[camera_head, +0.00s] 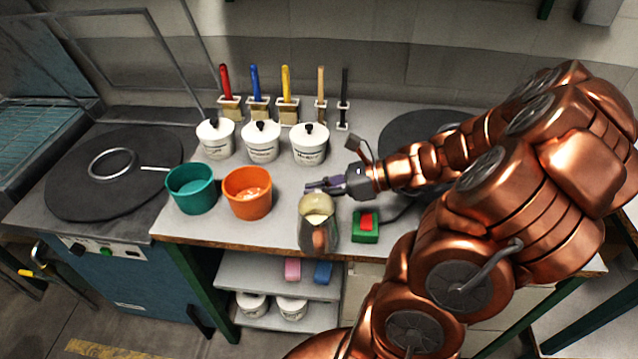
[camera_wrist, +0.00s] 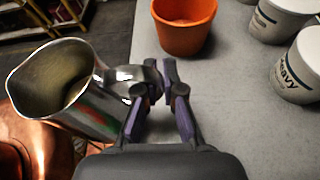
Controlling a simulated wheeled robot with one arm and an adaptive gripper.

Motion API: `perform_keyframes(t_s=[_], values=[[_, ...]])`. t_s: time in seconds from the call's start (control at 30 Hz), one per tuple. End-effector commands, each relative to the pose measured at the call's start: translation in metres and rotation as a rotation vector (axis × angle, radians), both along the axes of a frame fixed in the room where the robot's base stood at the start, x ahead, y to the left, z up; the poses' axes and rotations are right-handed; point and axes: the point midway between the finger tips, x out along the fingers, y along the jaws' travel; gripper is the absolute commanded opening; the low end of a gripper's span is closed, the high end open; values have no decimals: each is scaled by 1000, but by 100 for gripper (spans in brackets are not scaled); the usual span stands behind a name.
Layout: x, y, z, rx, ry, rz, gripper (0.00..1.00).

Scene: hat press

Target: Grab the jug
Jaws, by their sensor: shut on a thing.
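The jug (camera_head: 306,236) is a shiny metal pitcher near the front edge of the worktop, and it fills the left of the wrist view (camera_wrist: 98,105). Its open mouth shows a pale inside. My gripper (camera_head: 316,186) reaches in from the right, at the far side of the jug's rim. In the wrist view my gripper's purple fingers (camera_wrist: 158,88) are closed on a shiny metal part on the jug's side, which looks like its handle. The fingers partly hide that part. I cannot tell whether the jug's base touches the worktop.
An orange pot (camera_head: 247,197) and a teal pot (camera_head: 191,192) stand left of the jug. A green box with a red button (camera_head: 365,225) is close on its right. White lidded tubs (camera_head: 310,148) and brushes in holders (camera_head: 287,105) stand behind. The worktop's front edge (camera_head: 260,247) is near.

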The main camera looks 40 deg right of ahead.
Motion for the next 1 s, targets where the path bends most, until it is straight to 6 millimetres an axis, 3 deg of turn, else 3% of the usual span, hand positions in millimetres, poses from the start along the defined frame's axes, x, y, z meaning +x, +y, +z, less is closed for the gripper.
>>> perform_keyframes(t_s=[0.43,1.0], values=[[-15,13,2,0,-1,-1,0],[-18,15,3,1,-1,0,0]])
